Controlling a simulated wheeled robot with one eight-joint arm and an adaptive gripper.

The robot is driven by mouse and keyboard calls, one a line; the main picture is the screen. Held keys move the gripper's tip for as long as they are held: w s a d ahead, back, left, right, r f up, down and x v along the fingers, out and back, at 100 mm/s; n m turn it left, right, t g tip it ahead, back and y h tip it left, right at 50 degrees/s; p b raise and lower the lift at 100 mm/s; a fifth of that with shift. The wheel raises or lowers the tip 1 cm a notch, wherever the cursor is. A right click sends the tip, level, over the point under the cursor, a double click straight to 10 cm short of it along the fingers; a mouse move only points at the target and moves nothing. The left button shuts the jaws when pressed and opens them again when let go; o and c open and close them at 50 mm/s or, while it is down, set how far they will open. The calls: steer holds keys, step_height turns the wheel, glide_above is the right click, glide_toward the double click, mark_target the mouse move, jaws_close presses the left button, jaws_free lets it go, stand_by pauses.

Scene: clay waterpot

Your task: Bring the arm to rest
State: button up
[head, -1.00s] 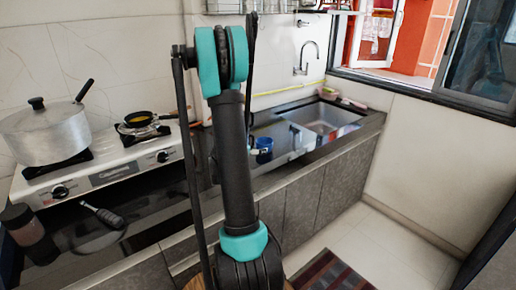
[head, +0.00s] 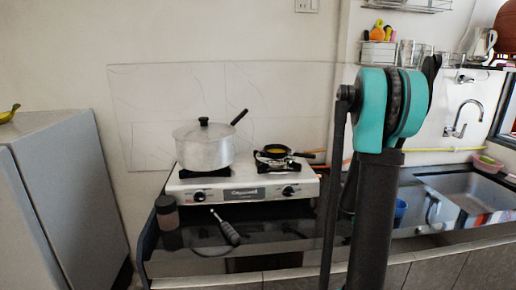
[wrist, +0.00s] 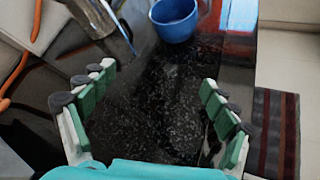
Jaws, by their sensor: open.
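My gripper (wrist: 152,108) shows in the wrist view with its two green-padded fingers spread wide apart. It is open and nothing is between the fingers. Beyond the fingertips is the dark speckled counter (wrist: 150,85), with a blue mug (wrist: 174,20) at the top of the view. In the head view my arm stands upright right of the middle; the gripper itself is hidden there. The blue mug (head: 400,209) shows partly beside the arm.
A stove (head: 245,184) carries a lidded pot (head: 204,149) and a small pan (head: 279,152). A black-handled utensil (head: 226,228) and a jar (head: 167,213) are on the counter. A sink (head: 465,190) is at right, a grey cabinet (head: 70,190) at left.

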steer(key=s+a+m+y, duration=0.1)
steer(key=a+m, duration=0.2)
steer(key=a, duration=0.1)
steer(key=s+a+m+y, duration=0.1)
steer(key=a+m+y, duration=0.1)
steer(key=a, duration=0.3)
steer(key=s+a+r+m+y, duration=0.1)
steer(key=a+m, duration=0.3)
steer(key=shift+s+a+t+y, duration=0.35)
steer(key=shift+s+t+y, duration=0.05)
steer(key=s+a+m+y, duration=0.1)
steer(key=s+a+m, duration=0.1)
steer(key=a+m, duration=0.1)
steer(key=s+a+m+y, duration=0.2)
steer(key=a+m, duration=0.1)
steer(key=a, duration=0.3)
steer(key=s+a+r+m+y, duration=0.1)
steer(key=s+a+m+y, duration=0.1)
steer(key=a, duration=0.3)
steer(key=shift+s+m, duration=0.4)
steer(key=shift+m, duration=0.5)
steer(key=s+f+g, duration=0.2)
steer(key=s+f, duration=0.4)
steer(key=s, duration=0.5)
steer(key=shift+f+g, duration=0.3)
steer(key=shift+d, duration=0.1)
